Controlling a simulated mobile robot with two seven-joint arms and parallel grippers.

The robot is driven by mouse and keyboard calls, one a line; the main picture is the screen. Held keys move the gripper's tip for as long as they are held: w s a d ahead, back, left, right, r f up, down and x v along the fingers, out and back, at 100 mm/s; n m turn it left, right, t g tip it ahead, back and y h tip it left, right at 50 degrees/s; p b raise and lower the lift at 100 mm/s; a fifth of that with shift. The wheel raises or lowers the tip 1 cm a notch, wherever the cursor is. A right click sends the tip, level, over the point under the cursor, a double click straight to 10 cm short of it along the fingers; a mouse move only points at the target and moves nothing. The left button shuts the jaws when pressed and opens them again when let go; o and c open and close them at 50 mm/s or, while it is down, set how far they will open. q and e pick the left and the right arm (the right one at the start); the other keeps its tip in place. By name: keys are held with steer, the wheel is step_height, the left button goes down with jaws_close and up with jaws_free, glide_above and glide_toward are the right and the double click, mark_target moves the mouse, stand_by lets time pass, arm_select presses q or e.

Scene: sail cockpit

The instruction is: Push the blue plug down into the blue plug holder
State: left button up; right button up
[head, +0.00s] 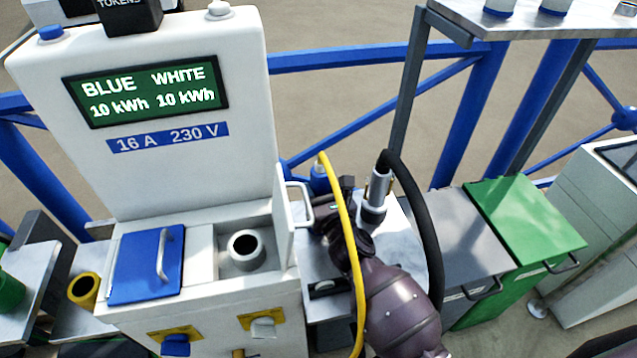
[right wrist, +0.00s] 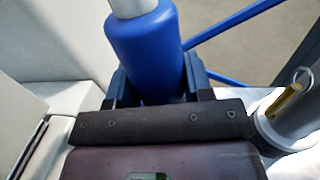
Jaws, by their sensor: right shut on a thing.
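The blue plug (head: 318,180) stands roughly upright just right of the white power pedestal, with the yellow cable (head: 352,225) coming from its top. My right gripper (head: 335,195) is shut on it. In the right wrist view the blue plug (right wrist: 147,50) sits between the two fingers, and its lower end is hidden behind the gripper. I cannot make out the blue plug holder, so I cannot tell how deep the plug sits. My left gripper is not in view.
The pedestal (head: 150,180) has a closed blue lid (head: 147,265) and an open lid (head: 287,215) beside a round socket (head: 245,248). A grey plug (head: 376,195) with a black cable (head: 428,230) stands close right of my gripper. A green-lidded box (head: 525,220) is farther right.

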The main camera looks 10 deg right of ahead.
steer(key=shift+f+b, duration=0.4)
steer(key=shift+f, duration=0.5)
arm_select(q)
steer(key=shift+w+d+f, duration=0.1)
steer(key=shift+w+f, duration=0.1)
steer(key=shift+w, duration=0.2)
arm_select(e)
steer(key=shift+r, duration=0.15)
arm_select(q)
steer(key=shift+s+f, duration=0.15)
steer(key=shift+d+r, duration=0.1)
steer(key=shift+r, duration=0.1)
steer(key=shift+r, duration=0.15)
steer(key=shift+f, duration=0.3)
arm_select(e)
steer(key=shift+f, duration=0.35)
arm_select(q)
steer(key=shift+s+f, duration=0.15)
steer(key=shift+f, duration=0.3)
arm_select(e)
steer(key=shift+f, duration=0.35)
steer(key=o, duration=0.8)
